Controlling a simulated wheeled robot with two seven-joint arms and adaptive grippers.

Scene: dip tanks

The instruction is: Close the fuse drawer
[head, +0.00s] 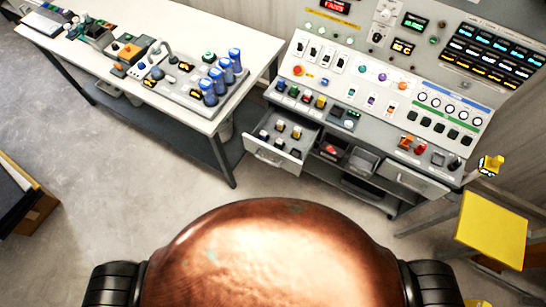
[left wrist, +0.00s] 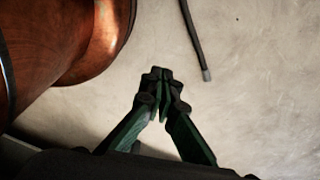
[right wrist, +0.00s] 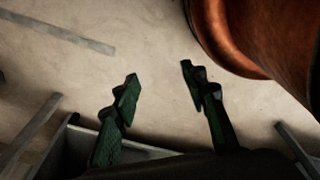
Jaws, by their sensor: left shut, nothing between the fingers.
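The fuse drawer (head: 274,158) stands pulled out at the lower left of the control console in the head view. It has a grey front with a handle, and several small fuses or blocks show inside it. My left gripper (left wrist: 162,76) is shut and empty above bare floor in the left wrist view. My right gripper (right wrist: 158,75) is open and empty in the right wrist view, with floor between its fingers. Neither gripper shows in the head view. I cannot tell from the wrist views how far either is from the drawer.
The console (head: 380,85) with buttons and displays stands at the back right. A white workbench (head: 190,50) with blue cylinders stands left of the drawer. A yellow-topped stand (head: 492,230) is at the right. A dark box (head: 22,195) lies at far left. The floor (head: 130,150) before the drawer is clear.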

